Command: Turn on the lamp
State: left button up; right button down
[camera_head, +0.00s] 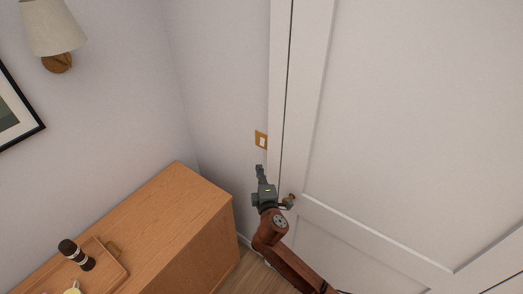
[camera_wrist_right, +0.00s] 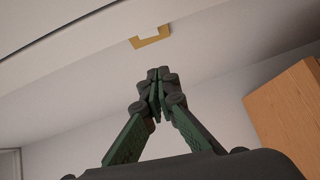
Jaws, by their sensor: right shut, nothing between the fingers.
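The wall lamp (camera_head: 54,28) has a cream shade on a round wooden mount and hangs at the upper left in the head view; its shade shows no clear glow. A light switch (camera_head: 261,140) with a brass plate and white rocker is on the wall beside the door frame. Its brass plate also shows in the right wrist view (camera_wrist_right: 151,38), beyond the fingertips. My right gripper (camera_head: 259,168) is shut and empty, just below the switch in the head view; the wrist view shows its fingertips together (camera_wrist_right: 157,75), apart from the plate. My left gripper is not in view.
A white panelled door (camera_head: 400,120) with a brass knob (camera_head: 289,199) stands right of the switch, close to my right gripper. A wooden cabinet (camera_head: 190,215) stands left, bearing a tray (camera_head: 112,270) with a dark-capped jar (camera_head: 76,254). A framed picture (camera_head: 15,110) hangs at left.

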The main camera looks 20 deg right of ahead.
jog(key=shift+w, duration=0.1)
jog(key=p, duration=0.1)
send_near(260, 144)
jog(key=w+a, duration=0.3)
jog(key=w, duration=0.1)
jog(key=d, duration=0.1)
jog(key=w+d, duration=0.1)
jog(key=d+p, duration=0.1)
jog(key=shift+w+d+f, duration=0.3)
jog(key=shift+w, duration=0.1)
